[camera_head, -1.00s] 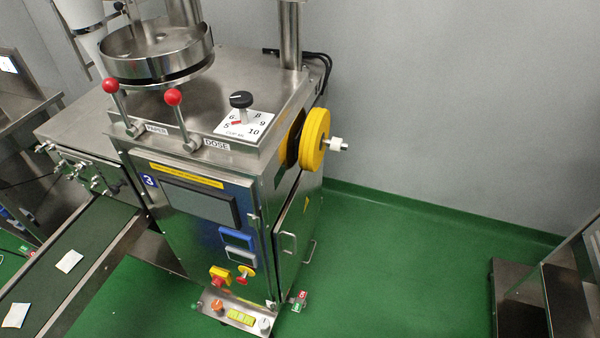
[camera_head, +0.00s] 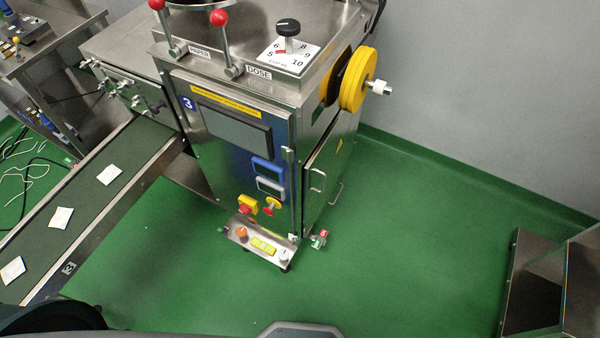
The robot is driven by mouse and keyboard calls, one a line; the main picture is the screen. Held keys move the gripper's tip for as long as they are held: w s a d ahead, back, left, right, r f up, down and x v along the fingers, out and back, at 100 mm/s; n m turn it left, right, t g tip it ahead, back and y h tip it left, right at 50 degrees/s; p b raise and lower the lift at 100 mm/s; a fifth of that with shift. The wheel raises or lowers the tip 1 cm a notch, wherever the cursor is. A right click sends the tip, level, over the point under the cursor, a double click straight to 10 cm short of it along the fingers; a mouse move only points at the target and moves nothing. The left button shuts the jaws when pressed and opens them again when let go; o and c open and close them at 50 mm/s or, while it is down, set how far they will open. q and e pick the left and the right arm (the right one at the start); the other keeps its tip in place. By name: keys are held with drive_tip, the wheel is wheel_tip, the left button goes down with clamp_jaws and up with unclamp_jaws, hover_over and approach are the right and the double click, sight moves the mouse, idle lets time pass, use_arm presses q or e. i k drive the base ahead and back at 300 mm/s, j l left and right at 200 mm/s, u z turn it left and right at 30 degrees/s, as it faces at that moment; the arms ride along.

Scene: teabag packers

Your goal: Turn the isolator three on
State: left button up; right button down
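Machine 3 (camera_head: 235,130) stands in the middle of the view, a steel cabinet with a blue "3" label (camera_head: 188,103). Low on its front is a red switch on a yellow plate (camera_head: 247,205), which looks like an isolator; its setting is too small to read. Just right of it is a red button on a yellow disc (camera_head: 271,206). A small red and green tag or indicator (camera_head: 319,239) shows near the floor at the cabinet's right foot. Neither of my grippers is in view.
A conveyor (camera_head: 90,205) with several white teabags runs to the lower left. A low panel with an orange knob (camera_head: 241,232) juts out at the machine's base. Green floor (camera_head: 420,240) is free to the right, up to a steel stand (camera_head: 535,285).

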sight(245, 209)
drive_tip(key=i+j+u, duration=0.1)
drive_tip(key=u, duration=0.25)
drive_tip(key=i+j+u, duration=0.1)
drive_tip(key=u, duration=0.25)
